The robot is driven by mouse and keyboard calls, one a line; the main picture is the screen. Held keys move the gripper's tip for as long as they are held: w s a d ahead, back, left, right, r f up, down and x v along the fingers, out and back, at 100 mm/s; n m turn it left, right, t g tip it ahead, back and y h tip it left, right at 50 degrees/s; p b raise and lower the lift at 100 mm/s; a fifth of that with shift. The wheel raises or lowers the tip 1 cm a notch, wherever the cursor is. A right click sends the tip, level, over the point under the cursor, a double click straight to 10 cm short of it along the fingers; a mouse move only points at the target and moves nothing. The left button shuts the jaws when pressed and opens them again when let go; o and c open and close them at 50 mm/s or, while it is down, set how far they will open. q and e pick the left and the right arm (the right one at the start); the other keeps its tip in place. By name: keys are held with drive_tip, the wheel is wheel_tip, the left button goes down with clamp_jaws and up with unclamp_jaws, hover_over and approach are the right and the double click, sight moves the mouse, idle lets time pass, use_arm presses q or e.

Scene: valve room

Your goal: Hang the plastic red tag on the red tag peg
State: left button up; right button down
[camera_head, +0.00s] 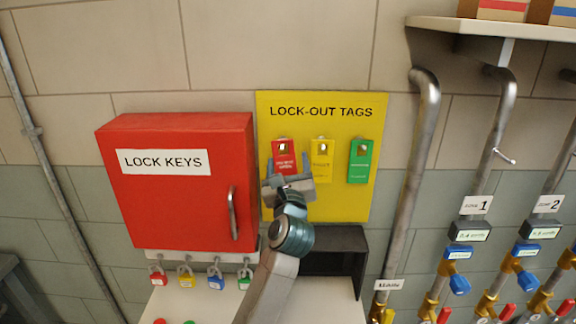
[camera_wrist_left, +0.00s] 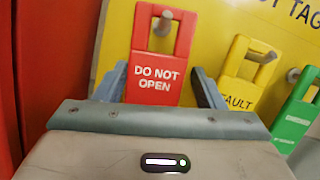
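The red tag (camera_head: 285,161), marked "DO NOT OPEN" in the left wrist view (camera_wrist_left: 160,68), is at the yellow lock-out tags board (camera_head: 350,205). Its top opening is around the red tag peg (camera_wrist_left: 163,20), and it looks hung there, upright. My left gripper (camera_head: 288,170) is just below and in front of it. In the left wrist view the two fingers (camera_wrist_left: 162,84) stand apart on either side of the tag's lower part, with a gap visible at the right finger. The tag's lower end is hidden behind the gripper. My right gripper is not in view.
A yellow tag (camera_head: 321,162) and a green tag (camera_head: 360,161) hang close by on the right. A red lock keys box (camera_head: 180,215) stands out at the left. A dark open bin (camera_head: 340,236) is below the board; pipes (camera_head: 412,180) rise at the right.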

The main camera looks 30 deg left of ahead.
use_arm(q)
drive_tip(key=shift+o, duration=0.4)
drive_tip(key=shift+s+d+f, duration=0.15)
drive_tip(key=shift+s+f, duration=0.05)
drive_tip(key=shift+s, duration=0.05)
drive_tip(key=b+v, duration=0.3)
drive_tip(key=v, duration=0.7)
drive_tip(key=shift+b, duration=0.3)
drive_tip(key=shift+s+r, duration=0.15)
